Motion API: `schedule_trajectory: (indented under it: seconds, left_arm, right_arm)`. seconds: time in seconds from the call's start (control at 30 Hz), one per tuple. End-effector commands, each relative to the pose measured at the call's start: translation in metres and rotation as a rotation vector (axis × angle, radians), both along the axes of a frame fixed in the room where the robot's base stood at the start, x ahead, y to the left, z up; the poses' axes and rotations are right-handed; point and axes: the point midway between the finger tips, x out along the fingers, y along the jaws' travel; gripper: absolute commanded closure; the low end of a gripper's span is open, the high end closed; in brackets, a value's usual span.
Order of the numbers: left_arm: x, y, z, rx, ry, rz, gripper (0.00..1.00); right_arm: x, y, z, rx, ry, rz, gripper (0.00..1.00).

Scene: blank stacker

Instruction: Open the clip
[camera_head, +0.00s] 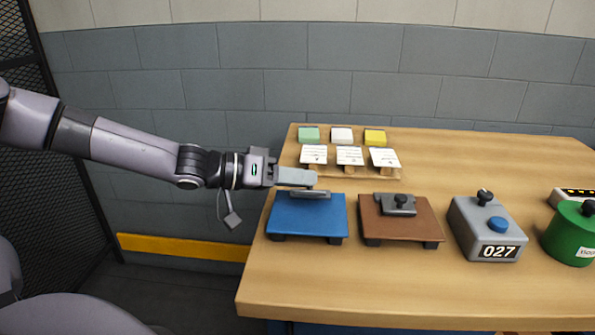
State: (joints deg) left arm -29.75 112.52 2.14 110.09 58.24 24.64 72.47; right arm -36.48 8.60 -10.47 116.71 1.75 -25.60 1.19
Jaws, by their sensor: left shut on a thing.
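A blue board (300,220) on dark feet stands at the left of the table, with a grey clip plate (311,194) at its back edge. My left gripper (313,179) reaches in from the left, right above this clip. It is shut on a small part there, which looks like the clip's handle, though the fingers hide it. I cannot tell how far the clip plate is lifted. A brown board (385,229) to the right carries a similar grey clip (398,206) with a dark knob. My right gripper is out of view.
Behind are white cards (349,156) on a wooden rack and green (309,134), white (342,135) and yellow (375,137) blocks. At the right stand a grey box (470,225) marked 027 and a green container (570,238). The table's front (390,290) is clear.

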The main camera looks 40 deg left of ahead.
Motion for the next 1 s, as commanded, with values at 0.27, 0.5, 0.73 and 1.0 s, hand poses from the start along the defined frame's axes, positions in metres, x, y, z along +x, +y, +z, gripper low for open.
schedule_trajectory:
  seconds: [0.27, 0.5, 0.73, 1.0]
  left_arm:
    - [0.011, 0.007, 0.006, -0.133, 0.226, 0.0, 1.0]
    - [0.02, 0.013, 0.004, -0.253, 0.417, 0.0, 1.0]
    - [0.029, 0.018, 0.0, -0.368, 0.597, 0.001, 1.0]
    - [0.036, 0.023, -0.006, -0.479, 0.769, 0.001, 1.0]
  right_arm:
    - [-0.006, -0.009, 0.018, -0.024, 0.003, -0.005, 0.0]
    - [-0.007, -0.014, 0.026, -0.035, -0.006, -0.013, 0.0]
    - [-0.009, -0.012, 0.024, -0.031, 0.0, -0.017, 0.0]
    - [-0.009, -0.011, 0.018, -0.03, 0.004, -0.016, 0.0]
